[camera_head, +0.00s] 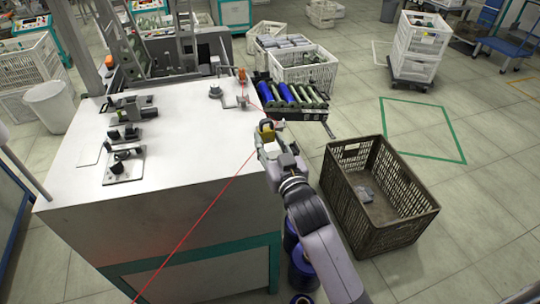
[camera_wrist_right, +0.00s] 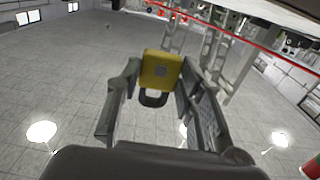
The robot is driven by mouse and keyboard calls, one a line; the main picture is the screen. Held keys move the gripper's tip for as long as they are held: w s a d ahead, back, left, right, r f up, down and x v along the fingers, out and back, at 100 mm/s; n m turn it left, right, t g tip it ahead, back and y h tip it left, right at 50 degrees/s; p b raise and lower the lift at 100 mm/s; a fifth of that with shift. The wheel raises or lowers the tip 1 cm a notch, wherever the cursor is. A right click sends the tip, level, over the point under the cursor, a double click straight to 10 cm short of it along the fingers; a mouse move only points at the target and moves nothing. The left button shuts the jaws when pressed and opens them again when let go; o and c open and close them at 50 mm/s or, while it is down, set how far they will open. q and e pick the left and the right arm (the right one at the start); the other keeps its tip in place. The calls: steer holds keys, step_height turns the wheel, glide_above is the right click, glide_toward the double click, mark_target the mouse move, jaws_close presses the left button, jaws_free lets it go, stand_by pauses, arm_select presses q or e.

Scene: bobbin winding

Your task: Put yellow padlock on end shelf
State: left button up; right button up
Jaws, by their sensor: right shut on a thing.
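My right gripper (camera_head: 268,138) is shut on a yellow padlock (camera_head: 266,126) and holds it up beside the right edge of the white table. In the right wrist view the padlock (camera_wrist_right: 161,68) sits between the fingertips of the gripper (camera_wrist_right: 157,85), its yellow body outward and its dark shackle towards the palm. Beyond the gripper, in the head view, a low rack (camera_head: 290,97) bears blue and green rolls. I cannot tell whether this rack is the end shelf. My left gripper is not in view.
The white worktable (camera_head: 190,155) carries dark fixtures (camera_head: 124,160) on its left and small metal parts (camera_head: 216,92) at the back. A red thread (camera_head: 205,212) crosses it near my right gripper. A dark crate (camera_head: 412,222) stands on the floor to the right of my arm.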

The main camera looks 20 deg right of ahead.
step_height(320, 180, down, 5)
steer(key=shift+r, duration=0.15)
steer(key=shift+f, duration=0.2)
steer(key=o, duration=1)
steer(key=shift+f, duration=0.1)
steer(key=shift+s, duration=0.15)
steer(key=s+b, duration=0.1)
steer(key=s, duration=0.5)
steer(key=s+b, duration=0.1)
steer(key=s, duration=0.4)
steer(key=shift+s+d+r+b, duration=0.2)
steer(key=shift+s+b, duration=0.2)
steer(key=shift+f, duration=0.1)
